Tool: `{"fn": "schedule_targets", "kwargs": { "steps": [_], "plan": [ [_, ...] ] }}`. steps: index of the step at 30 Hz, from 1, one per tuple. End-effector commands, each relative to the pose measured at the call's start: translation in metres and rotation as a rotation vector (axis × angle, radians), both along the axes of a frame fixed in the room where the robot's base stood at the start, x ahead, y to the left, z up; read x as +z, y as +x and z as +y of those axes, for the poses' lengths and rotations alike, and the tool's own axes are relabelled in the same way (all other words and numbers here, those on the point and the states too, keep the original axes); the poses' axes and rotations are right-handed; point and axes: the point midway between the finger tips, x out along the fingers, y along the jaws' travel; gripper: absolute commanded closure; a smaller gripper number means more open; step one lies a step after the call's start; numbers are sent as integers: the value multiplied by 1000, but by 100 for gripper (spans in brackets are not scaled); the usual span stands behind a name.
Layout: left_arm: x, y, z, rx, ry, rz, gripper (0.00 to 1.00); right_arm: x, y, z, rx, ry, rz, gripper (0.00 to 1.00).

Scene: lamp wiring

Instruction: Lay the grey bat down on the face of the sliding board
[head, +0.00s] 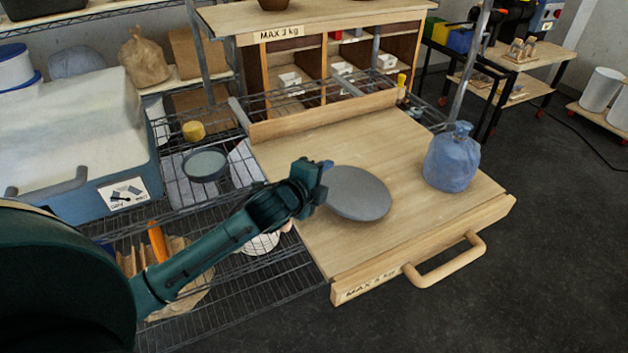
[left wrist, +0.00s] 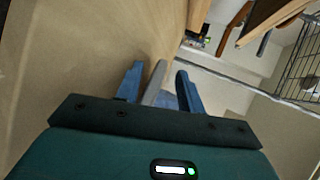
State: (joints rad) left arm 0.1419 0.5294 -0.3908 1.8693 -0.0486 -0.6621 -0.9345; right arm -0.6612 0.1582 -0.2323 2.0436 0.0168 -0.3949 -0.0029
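The grey bat (head: 357,194) is a round disc, lying close to flat over the left-middle part of the pale wooden sliding board (head: 300,148). I cannot tell whether its whole underside touches the board. My left gripper (head: 322,182) is at the bat's left edge. In the left wrist view, the two blue fingers of my left gripper (left wrist: 160,84) stand either side of the bat (left wrist: 154,82), seen edge-on, with narrow gaps showing on both sides. The fingertips are partly hidden in the head view. My right gripper is out of view.
A blue bag (head: 451,160) stands on the board's right side. The board has a raised back strip (head: 325,115) and a front handle (head: 445,262). A wire rack (head: 215,308) with another grey disc (head: 205,164) lies left. Board space in front of the bat is clear.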

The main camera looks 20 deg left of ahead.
Motion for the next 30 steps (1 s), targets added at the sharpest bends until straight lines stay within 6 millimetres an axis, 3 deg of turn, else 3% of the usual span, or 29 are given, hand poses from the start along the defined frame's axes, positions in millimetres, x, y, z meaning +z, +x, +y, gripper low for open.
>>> {"fn": "schedule_targets", "kwargs": {
  "steps": [5, 18, 24, 30],
  "plan": [
    [8, -22, 3, -2, 3, -1, 62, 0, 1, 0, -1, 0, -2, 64],
    [38, -106, 12, -1, 1, 1, 62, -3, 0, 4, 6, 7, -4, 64],
    [44, -120, 13, -1, 0, -1, 62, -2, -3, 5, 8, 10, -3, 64],
    [45, -120, 14, 0, 0, -2, 62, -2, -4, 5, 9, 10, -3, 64]
  ]
}}
